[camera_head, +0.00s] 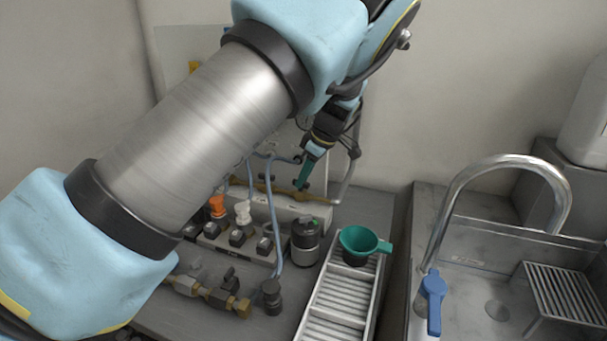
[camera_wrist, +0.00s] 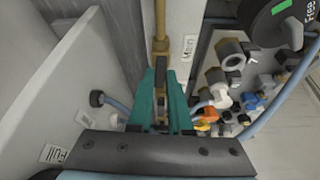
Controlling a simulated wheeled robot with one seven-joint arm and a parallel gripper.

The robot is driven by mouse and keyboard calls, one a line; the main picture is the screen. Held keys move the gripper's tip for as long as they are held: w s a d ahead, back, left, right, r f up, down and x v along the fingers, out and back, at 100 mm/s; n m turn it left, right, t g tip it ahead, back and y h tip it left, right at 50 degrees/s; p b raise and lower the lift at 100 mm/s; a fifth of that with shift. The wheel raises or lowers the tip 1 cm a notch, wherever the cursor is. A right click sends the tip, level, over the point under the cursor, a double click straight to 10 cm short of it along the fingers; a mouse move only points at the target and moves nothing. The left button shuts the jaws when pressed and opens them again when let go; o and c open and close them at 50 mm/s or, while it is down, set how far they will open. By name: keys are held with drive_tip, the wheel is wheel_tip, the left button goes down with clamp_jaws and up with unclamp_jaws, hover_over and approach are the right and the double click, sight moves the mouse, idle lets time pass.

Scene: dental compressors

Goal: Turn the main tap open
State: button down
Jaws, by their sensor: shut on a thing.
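My gripper (camera_head: 303,183) reaches down to a brass pipe (camera_head: 262,187) behind the black-capped unit. Its teal fingers also show in the wrist view (camera_wrist: 161,92), close together with a small tap handle (camera_wrist: 160,88) between them. The brass pipe runs up from between the fingertips in the wrist view (camera_wrist: 161,28). I cannot tell from the frames how far the tap is turned.
A block with orange (camera_head: 217,206) and white fittings, brass valves (camera_head: 205,291) and a black-capped unit (camera_head: 306,241) stand near the pipe. A blue hose (camera_head: 273,225) loops past. A sink with a tap (camera_head: 500,160) is at right.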

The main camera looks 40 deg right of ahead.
drive_tip(key=shift+n, duration=0.6)
drive_tip(key=shift+g, duration=0.3)
drive_tip(key=c, duration=0.8)
unclamp_jaws()
drive_tip(key=shift+c, duration=0.2)
drive_tip(key=b+v, duration=0.2)
drive_tip(key=v, duration=0.8)
drive_tip(key=shift+s+d+r+b, duration=0.2)
drive_tip(key=shift+d+r+b, duration=0.1)
drive_tip(key=shift+d, duration=0.05)
